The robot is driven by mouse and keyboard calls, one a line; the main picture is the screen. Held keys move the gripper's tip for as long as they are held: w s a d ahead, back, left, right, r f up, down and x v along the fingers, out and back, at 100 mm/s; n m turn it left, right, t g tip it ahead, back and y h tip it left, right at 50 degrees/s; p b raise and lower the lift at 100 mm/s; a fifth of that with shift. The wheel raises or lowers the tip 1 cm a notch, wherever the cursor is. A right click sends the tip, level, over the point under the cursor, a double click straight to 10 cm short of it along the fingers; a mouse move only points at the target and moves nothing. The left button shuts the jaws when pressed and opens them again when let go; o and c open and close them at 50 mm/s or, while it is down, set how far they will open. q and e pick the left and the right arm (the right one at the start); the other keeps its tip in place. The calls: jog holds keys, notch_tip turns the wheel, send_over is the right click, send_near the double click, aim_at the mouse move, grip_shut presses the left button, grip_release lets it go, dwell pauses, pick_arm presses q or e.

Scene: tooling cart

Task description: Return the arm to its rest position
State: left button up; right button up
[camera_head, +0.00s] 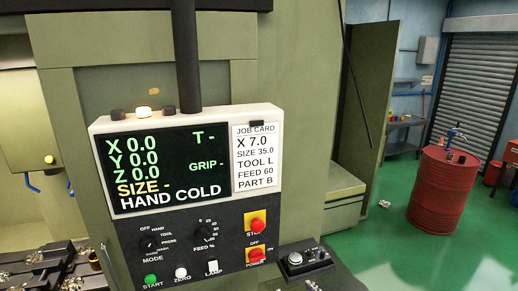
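Neither of my arms nor either gripper can be made out in the head view. The view is filled by a green machine (245,85) with a control panel (190,240) on its front. The panel's screen (155,170) reads X 0.0, Y 0.0, Z 0.0, T -, GRIP -, SIZE - and HAND COLD. A job card (256,158) beside it reads X 7.0, SIZE 35.0, TOOL L, FEED 60, PART B. Of the lamps on top of the panel, the middle one (143,113) glows.
Dark metal parts (40,265) lie at the lower left. A small console (302,262) with a round knob juts out right of the panel. A red drum (440,195) stands on the green floor (390,245), which is mostly clear around it. A workbench (405,125) is behind.

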jog(key=s+d+f+m+g+b, duration=0.1)
jog(key=s+d+f+b, duration=0.1)
jog(key=s+f+b, duration=0.2)
jog(key=s+d+f+m+g+b, duration=0.1)
jog(key=s+d+f+g+b, duration=0.1)
jog(key=f+b, duration=0.8)
jog(key=s+d+f+m+g+h+b, duration=0.1)
jog(key=s+d+f+b, duration=0.3)
jog(key=f, duration=1.2)
jog(key=s+b, duration=0.2)
jog(key=b, duration=0.2)
jog(key=shift+s+d+g, duration=0.2)
jog(key=shift+s+g, duration=0.05)
jog(key=shift+g, duration=0.05)
